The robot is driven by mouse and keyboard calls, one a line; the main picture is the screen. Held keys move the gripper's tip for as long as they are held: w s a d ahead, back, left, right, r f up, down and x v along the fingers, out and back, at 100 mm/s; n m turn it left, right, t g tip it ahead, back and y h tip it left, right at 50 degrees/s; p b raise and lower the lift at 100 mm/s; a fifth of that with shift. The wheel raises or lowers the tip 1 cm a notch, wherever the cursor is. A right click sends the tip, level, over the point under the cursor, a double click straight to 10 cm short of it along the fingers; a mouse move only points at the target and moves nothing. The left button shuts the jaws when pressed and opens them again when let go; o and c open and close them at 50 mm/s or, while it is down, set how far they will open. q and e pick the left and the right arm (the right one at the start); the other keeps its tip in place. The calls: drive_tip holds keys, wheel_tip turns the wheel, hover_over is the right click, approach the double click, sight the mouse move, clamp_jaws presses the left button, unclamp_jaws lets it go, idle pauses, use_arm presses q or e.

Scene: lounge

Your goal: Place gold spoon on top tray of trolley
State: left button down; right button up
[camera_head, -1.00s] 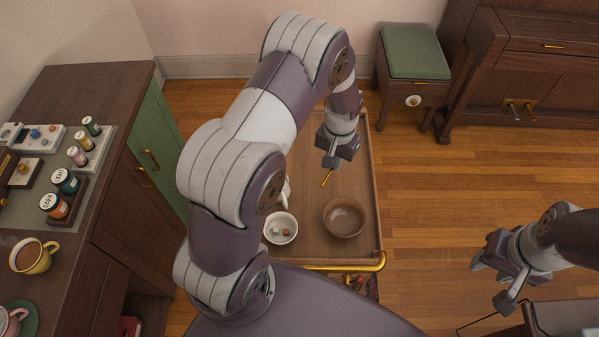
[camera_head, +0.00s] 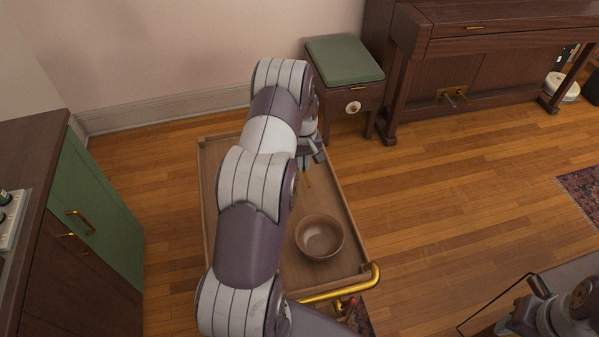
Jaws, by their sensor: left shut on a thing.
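The gold spoon (camera_head: 307,177) is a thin gold-coloured piece hanging below my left gripper (camera_head: 307,160). The gripper is shut on it, above the far part of the trolley's top tray. The trolley's wooden top tray (camera_head: 345,212) has a raised rim and a gold handle (camera_head: 345,288) at its near end. My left arm crosses the tray and hides much of its middle and left. My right gripper (camera_head: 522,312) is only partly in view at the bottom right, away from the trolley; its jaws are unclear.
A brown wooden bowl (camera_head: 319,237) stands on the tray's near right part. A green-topped stool (camera_head: 345,62) and a piano (camera_head: 480,60) are behind. A green-doored cabinet (camera_head: 95,205) is at left.

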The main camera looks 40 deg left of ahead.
sight(301, 178)
use_arm(q)
drive_tip(key=f, duration=0.3)
drive_tip(key=shift+s+a+f, duration=0.1)
drive_tip(key=shift+a+f, duration=0.2)
drive_tip(key=shift+f, duration=0.35)
drive_tip(key=shift+f, duration=0.2)
drive_tip(key=c, duration=1.2)
unclamp_jaws()
drive_tip(key=shift+c, duration=0.2)
drive_tip(key=shift+r, duration=0.1)
